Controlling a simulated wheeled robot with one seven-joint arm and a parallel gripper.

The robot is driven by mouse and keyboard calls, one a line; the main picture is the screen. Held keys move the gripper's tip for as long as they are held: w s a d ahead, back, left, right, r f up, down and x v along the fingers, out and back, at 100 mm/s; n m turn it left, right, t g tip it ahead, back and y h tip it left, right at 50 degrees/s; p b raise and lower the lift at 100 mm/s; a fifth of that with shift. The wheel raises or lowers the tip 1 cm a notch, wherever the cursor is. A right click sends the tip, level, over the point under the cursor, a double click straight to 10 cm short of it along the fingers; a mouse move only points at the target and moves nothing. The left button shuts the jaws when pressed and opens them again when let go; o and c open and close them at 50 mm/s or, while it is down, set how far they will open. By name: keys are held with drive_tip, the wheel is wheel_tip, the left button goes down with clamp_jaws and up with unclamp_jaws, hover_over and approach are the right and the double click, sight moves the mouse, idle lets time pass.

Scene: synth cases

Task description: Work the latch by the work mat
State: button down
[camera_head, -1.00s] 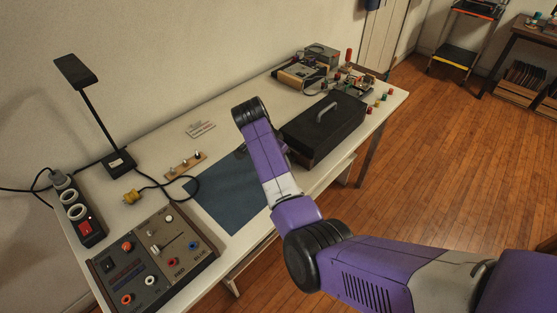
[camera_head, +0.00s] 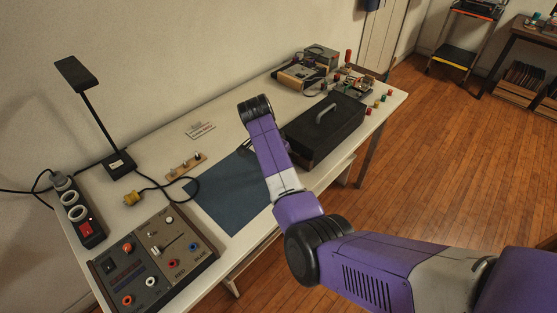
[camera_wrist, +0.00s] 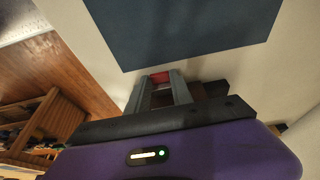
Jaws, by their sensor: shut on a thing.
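In the wrist view, the two grey fingers of my gripper (camera_wrist: 160,88) close on a small red piece (camera_wrist: 160,77) at the near edge of the blue work mat (camera_wrist: 195,35). A dark brown block (camera_wrist: 215,88) shows just right of the fingers. I cannot tell whether the red piece is the latch handle; most of it is hidden between the fingers. In the head view, the work mat (camera_head: 225,200) lies flat on the bench, partly behind my arm. My gripper is mostly hidden there by my arm. No latch shows clearly in that view.
A black case with a handle (camera_head: 325,130) stands right of my arm. A small board with knobs (camera_head: 187,166) lies left of the mat. A control panel (camera_head: 155,258), a power strip (camera_head: 80,215) and a desk lamp (camera_head: 98,115) take up the left side.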

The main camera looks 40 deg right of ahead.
drive_tip(key=shift+d+r+y+p, duration=0.55)
drive_tip(key=shift+r+y+p, duration=0.2)
drive_tip(key=shift+y, duration=0.35)
drive_tip(key=y, duration=0.1)
drive_tip(key=d+y, duration=0.1)
drive_tip(key=shift+d+r+y, duration=0.15)
drive_tip(key=shift+r+y, duration=0.15)
drive_tip(key=y+b, duration=0.1)
drive_tip(key=b, duration=0.1)
drive_tip(key=d+y+b, duration=0.1)
drive_tip(key=b, duration=0.2)
drive_tip(key=shift+w+d+r+y, duration=0.15)
drive_tip(key=shift+d+y, duration=0.1)
drive_tip(key=shift+y, duration=0.15)
drive_tip(key=d+y+b, duration=0.1)
drive_tip(key=b, duration=0.4)
drive_tip(key=shift+r+y+b, duration=0.15)
drive_tip(key=shift+y+b, duration=0.15)
drive_tip(key=shift+y, duration=0.1)
drive_tip(key=shift+d+r+b, duration=0.1)
drive_tip(key=shift+b, duration=0.6)
drive_tip(key=shift+d+r+y+b, duration=0.1)
drive_tip(key=shift+r+y+b, duration=0.05)
drive_tip(key=shift+y+b, duration=0.3)
drive_tip(key=c, duration=1.1)
unclamp_jaws()
